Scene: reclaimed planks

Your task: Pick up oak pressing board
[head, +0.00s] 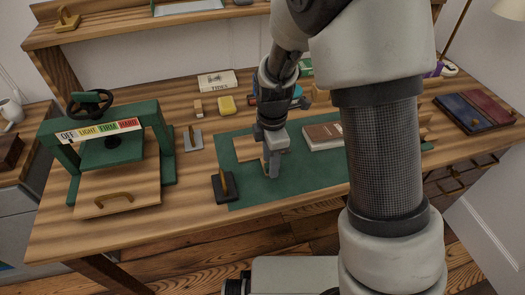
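A flat, light-brown wooden board (245,149), which looks like the oak pressing board, lies on the green mat (237,191). Only its left part shows clearly; my wrist and gripper cover the rest. My gripper (271,174) points down over the mat at the board's near right side. Its fingers overlap the board's edge in the picture. I cannot tell whether they touch the board or how far apart they are. Another wooden piece (425,133) shows partly behind my arm at the right.
A green press (164,135) with a handwheel and a handled wooden base stands left. A brown book (323,136) lies right of my gripper. A dark block with a brass upright (225,187) stands at the mat's front left. Blue and red books (466,113) lie far right.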

